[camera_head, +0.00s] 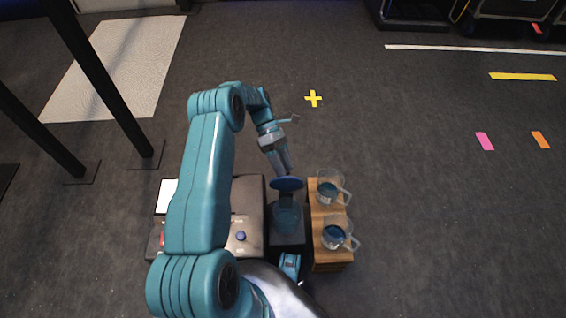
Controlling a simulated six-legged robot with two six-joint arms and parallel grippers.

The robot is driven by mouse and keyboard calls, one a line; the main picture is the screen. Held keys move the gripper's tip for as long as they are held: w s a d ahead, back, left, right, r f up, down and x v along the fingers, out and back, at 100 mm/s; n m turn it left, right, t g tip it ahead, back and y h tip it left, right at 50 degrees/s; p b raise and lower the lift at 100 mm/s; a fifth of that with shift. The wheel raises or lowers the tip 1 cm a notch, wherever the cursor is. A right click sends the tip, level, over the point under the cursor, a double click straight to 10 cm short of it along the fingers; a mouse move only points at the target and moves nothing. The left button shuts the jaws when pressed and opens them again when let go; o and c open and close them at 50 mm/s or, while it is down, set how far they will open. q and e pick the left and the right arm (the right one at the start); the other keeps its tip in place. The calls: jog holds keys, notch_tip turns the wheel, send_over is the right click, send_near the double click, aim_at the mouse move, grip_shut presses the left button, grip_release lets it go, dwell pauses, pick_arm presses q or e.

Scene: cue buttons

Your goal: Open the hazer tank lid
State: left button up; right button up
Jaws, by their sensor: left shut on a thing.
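The hazer is a dark box (287,238) low in the middle of the head view, between a grey-beige case and a wooden block. A round blue lid (287,184) shows at the far end of the hazer. A dark blue-grey patch, perhaps the tank (286,217), lies just nearer than the lid. My left gripper (284,172) reaches down from the far side and is shut on the lid's far edge. The exact contact is small and hard to see. My right gripper does not show clearly.
Two clear jugs with blue liquid, one far (329,190) and one near (336,236), stand on the wooden block (331,258) at right. The grey-beige case (246,205) with a blue button (241,236) is at left. Dark stand poles (95,75) rise at left.

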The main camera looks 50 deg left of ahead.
pick_arm(q)
jog(key=shift+a+f, duration=0.1)
jog(key=shift+f, duration=0.2)
jog(key=v, duration=0.7)
jog(key=shift+r+p, duration=0.45)
jog(key=shift+a+r, duration=0.1)
jog(key=shift+a, duration=0.05)
